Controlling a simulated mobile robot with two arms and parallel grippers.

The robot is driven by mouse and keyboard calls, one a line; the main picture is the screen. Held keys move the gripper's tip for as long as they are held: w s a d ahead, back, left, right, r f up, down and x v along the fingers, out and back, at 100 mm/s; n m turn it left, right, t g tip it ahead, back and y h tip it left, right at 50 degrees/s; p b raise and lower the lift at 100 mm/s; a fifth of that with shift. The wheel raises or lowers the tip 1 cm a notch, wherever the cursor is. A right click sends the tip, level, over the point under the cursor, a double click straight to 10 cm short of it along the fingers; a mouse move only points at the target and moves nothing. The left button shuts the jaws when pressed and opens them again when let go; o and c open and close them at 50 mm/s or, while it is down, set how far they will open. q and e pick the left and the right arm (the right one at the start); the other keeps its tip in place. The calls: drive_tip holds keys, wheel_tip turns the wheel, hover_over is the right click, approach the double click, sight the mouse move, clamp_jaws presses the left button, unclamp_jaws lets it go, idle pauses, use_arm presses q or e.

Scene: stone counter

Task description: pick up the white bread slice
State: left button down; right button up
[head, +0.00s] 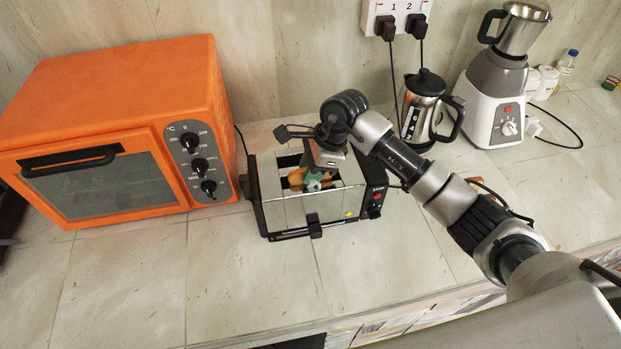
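A silver and black toaster (285,212) stands on the counter in the middle of the head view. An orange-brown bread slice (295,178) shows partly in its top opening; I see no other bread, and cannot tell whether this is the white one. My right gripper (315,179) points down over the toaster opening, with teal parts at its tip right beside the bread. The gripper's own wrist hides part of the opening, so I cannot tell whether the fingers are open or shut on the bread. My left gripper is out of view.
An orange toaster oven (120,125) stands left of the toaster. A black and steel kettle (424,108) and a white-based blender (497,100) stand at the back right, below a socket (392,18) with cords. The counter in front of the toaster (240,290) is clear.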

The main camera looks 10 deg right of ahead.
clamp_jaws()
